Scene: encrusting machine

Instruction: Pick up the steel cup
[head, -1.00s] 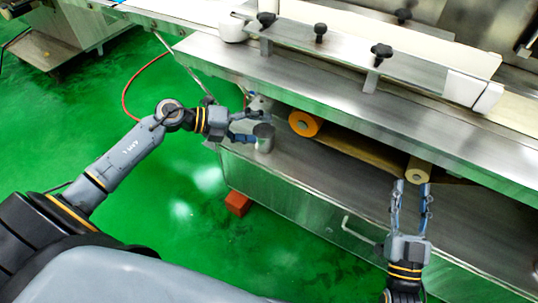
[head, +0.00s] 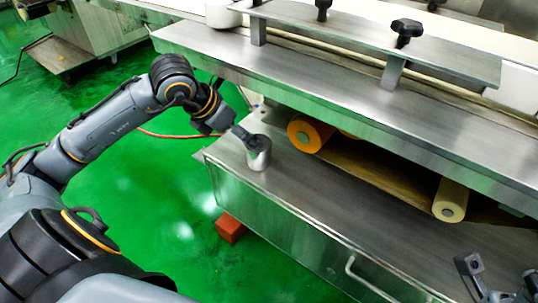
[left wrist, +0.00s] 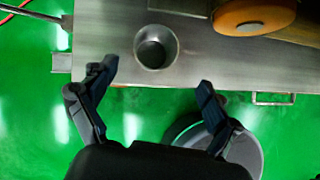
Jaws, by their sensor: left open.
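The steel cup (head: 260,157) stands upright near the left end of the machine's lower steel shelf (head: 310,195). In the left wrist view the cup (left wrist: 156,46) is seen from above, its mouth open, beyond the fingertips. My left gripper (head: 243,134) is at the cup's rim in the head view, overlapping its top; I cannot tell whether it touches. In the left wrist view my left gripper (left wrist: 156,78) is open, its fingers spread wide with nothing between them. My right gripper (head: 499,276) is partly visible at the lower right corner, cut off by the frame.
An orange-ended roller (head: 304,135) lies just right of the cup, and a cream roller (head: 450,200) is farther right. The upper steel ledge (head: 330,90) overhangs the shelf. A white container (head: 222,14) stands above. Green floor is open to the left.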

